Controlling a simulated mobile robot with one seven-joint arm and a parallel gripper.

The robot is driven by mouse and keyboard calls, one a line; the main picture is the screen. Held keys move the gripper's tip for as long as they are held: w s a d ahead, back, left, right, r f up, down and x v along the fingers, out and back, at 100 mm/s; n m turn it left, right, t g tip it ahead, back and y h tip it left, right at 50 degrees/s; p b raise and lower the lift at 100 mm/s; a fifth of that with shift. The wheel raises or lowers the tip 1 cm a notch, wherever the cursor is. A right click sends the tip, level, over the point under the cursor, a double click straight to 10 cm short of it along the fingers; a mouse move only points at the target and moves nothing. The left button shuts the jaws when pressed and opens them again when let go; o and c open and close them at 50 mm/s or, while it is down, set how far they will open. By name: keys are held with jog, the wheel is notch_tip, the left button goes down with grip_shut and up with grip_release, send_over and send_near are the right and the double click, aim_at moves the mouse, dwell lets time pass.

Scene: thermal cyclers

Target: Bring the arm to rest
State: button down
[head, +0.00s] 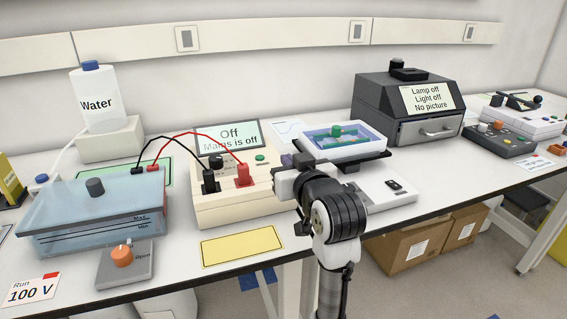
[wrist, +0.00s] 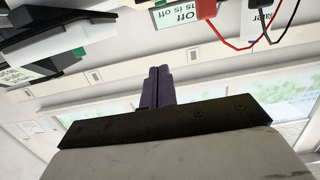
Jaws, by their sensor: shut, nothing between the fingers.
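My arm (head: 338,212) rises from the bottom of the head view and bends over the bench's front edge, between the power supply and the white platform device. My gripper shows in the wrist view (wrist: 160,75), where its two dark fingers are together with nothing between them. The wrist view looks upside down towards the wall and window.
The power supply (head: 234,205), reading "Off", stands left of my arm. A tray (head: 344,151) on a platform stands close behind it. The gel tank (head: 92,212) is at left, the dark imaging box (head: 411,105) at right. A yellow mat (head: 242,246) lies bare.

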jog(key=shift+s+d+r, duration=0.1)
jog(key=shift+s, duration=0.15)
